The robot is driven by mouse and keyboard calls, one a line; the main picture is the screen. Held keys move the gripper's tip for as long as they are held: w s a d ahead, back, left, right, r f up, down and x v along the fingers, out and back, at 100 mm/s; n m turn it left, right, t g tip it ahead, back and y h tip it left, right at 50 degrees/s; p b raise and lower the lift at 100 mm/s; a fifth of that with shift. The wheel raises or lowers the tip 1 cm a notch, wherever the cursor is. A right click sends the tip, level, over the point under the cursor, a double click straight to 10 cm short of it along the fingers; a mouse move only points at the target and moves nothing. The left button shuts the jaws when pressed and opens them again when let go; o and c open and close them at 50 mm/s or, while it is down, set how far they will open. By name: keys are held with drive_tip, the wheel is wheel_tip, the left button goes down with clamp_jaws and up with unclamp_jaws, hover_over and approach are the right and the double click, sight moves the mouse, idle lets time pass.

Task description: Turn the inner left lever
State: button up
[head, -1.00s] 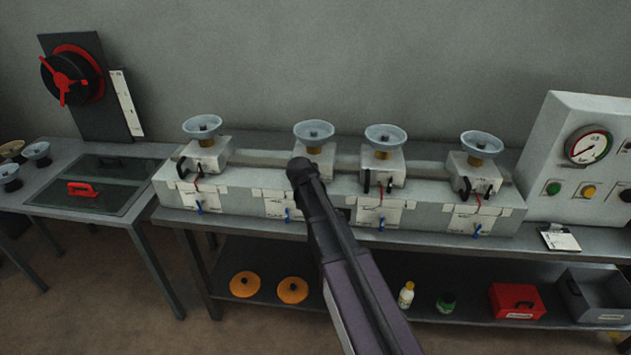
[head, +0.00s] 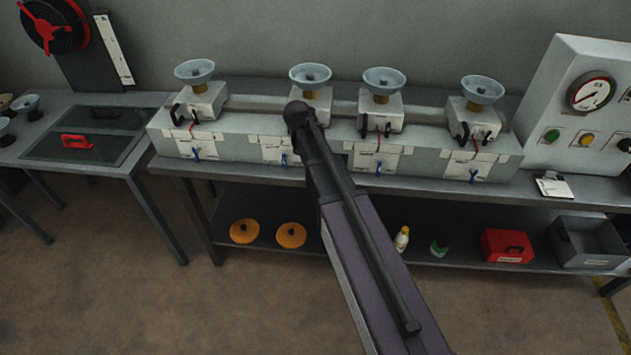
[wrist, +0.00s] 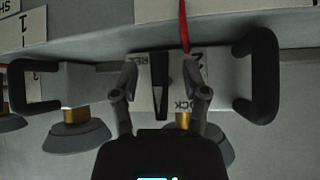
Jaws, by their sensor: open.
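The inner left unit, second from the left, carries a pale bowl (head: 310,75) on a white block (head: 314,101) in the head view. My arm (head: 330,185) covers most of its front, so its lever is hidden there. In the wrist view, which looks upside down, a black tapered lever (wrist: 160,88) stands before a white card marked with a 2 and "LOCK". My gripper (wrist: 160,82) is open, with one finger on each side of the lever. Gaps show between lever and fingers; contact in depth cannot be told.
Black side handles (wrist: 262,75) (wrist: 32,88) flank the lever, and a red strap (wrist: 184,28) hangs close by. Similar units stand left (head: 205,101) and right (head: 381,108) on the bench. A gauge panel (head: 580,108) is at the right. A lower shelf holds orange discs and a red box (head: 507,246).

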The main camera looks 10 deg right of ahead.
drive_tip(key=shift+d+m+t+y, duration=0.1)
drive_tip(key=shift+m+t+y, duration=0.65)
drive_tip(key=shift+y, duration=0.95)
drive_tip(key=shift+f+m+t+y+b, duration=0.15)
drive_tip(key=shift+m+t+y+b, duration=0.3)
drive_tip(key=shift+m+y+b, duration=0.85)
drive_tip(key=shift+m+t+y+b, duration=0.85)
drive_tip(key=shift+t+y+b, duration=0.15)
drive_tip(key=shift+y+b, duration=0.7)
drive_tip(key=shift+m+t+y+b, duration=1.1)
drive_tip(key=shift+m+y+b, duration=0.2)
drive_tip(key=shift+b, duration=1.25)
drive_tip(key=p+v, duration=0.2)
drive_tip(key=v, duration=1.2)
drive_tip(key=s+a+f+n+g+b, duration=0.2)
drive_tip(key=f+b, duration=0.3)
drive_tip(key=f, duration=0.4)
drive_tip(key=s+a+f+n+g+b, duration=0.2)
drive_tip(key=f+b, duration=0.4)
drive_tip(key=f, duration=0.3)
drive_tip(key=s+a+f+n+g+h+b, duration=0.1)
drive_tip(key=s+a+f+n+g+b, duration=0.2)
drive_tip(key=f, duration=0.7)
drive_tip(key=shift+a+n+g+b, duration=0.7)
drive_tip(key=shift+a+n+b, duration=0.35)
drive_tip(key=shift+b, duration=0.5)
